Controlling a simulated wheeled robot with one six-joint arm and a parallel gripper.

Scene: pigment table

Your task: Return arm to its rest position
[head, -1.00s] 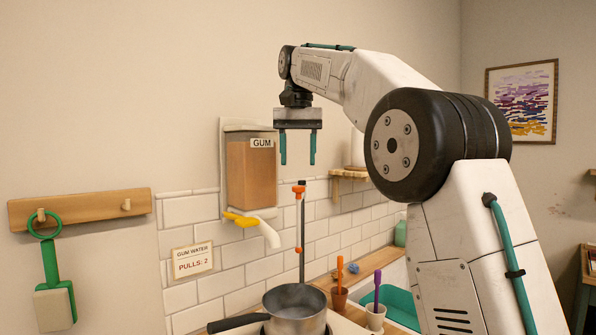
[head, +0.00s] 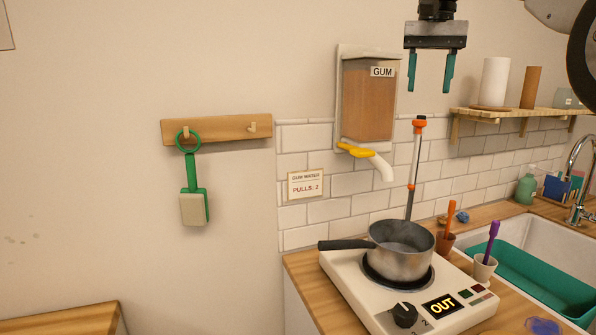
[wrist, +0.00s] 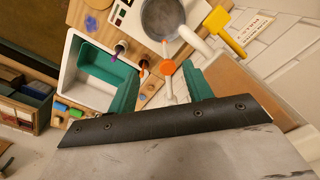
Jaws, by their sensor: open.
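My gripper (head: 431,75) is at the top right of the head view, with its two teal fingers apart and pointing down. Nothing is between the fingers. It hangs in the air to the right of the gum dispenser (head: 368,105) and above the orange-topped rod (head: 418,124). In the wrist view the teal fingers (wrist: 160,92) are spread, with the counter far below them. Most of my arm is outside the head view.
A saucepan (head: 400,262) stands on the hot plate (head: 345,285), whose display reads OUT. A shelf (head: 500,113) with rolls is on the right wall. A sink (head: 515,240) holds a teal basin. A green-handled tool (head: 192,180) hangs from a peg rack (head: 220,130).

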